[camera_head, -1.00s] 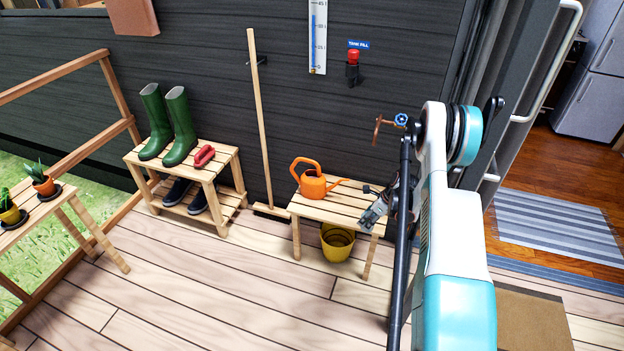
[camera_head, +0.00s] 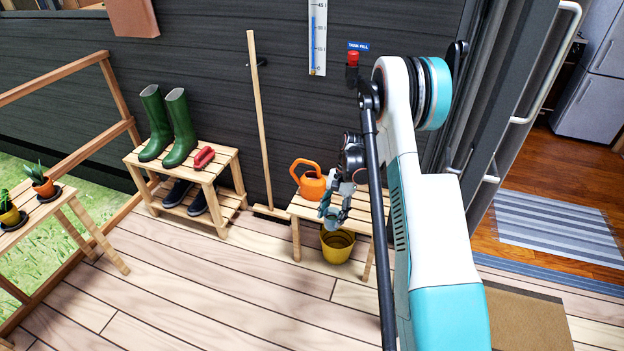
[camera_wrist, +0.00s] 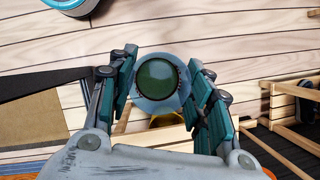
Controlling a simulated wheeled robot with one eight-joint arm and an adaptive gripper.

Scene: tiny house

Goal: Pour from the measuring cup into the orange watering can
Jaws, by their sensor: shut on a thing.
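The orange watering can (camera_head: 311,187) stands upright on the slatted wooden bench (camera_head: 302,208); its spout side on the right is hidden behind my gripper (camera_head: 331,206). My gripper is shut on the measuring cup, a pale bluish see-through cup (camera_head: 333,224), and holds it at the bench's front edge, right of and nearer than the can. In the wrist view the cup (camera_wrist: 158,104) sits between the teal finger pads, its round mouth facing the camera, with dark green showing inside. It looks about upright.
A yellow bucket (camera_head: 338,250) stands below the bench, under the cup. A broom (camera_head: 258,120) leans on the wall left of the bench. A shoe rack (camera_head: 215,160) with green boots (camera_head: 180,130) stands further left. The deck in front is clear.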

